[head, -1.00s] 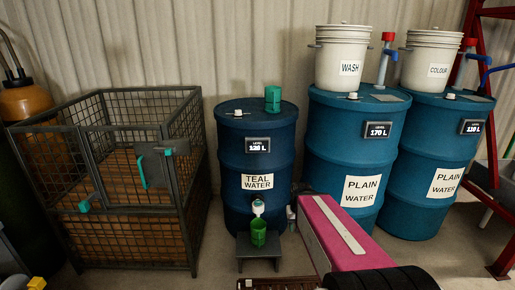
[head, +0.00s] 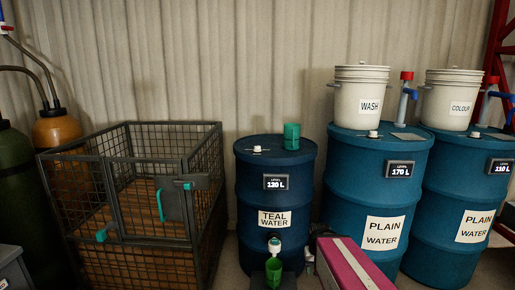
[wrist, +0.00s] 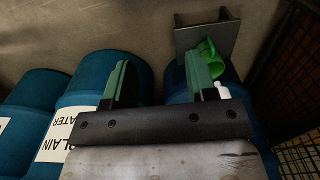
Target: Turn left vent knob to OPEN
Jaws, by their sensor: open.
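Small white knobs sit on the tops of the blue drums. One (head: 257,149) is on the teal water drum (head: 254,190), one (head: 373,134) on the middle plain water drum (head: 350,185), and one (head: 475,135) on the right plain water drum (head: 458,180). Their settings are too small to read. My gripper (wrist: 158,62) is open in the wrist view, its two green-grey fingers apart with nothing between them. Beyond the fingers are the drums and a green cup (wrist: 205,50). The fingers do not show clearly in the head view.
A wire cage (head: 85,215) stands left of the teal water drum. White buckets marked WASH (head: 350,95) and COLOUR (head: 440,95) stand on the plain water drums. A green container (head: 291,136) stands on the teal water drum. Gas cylinders (head: 55,130) are at far left.

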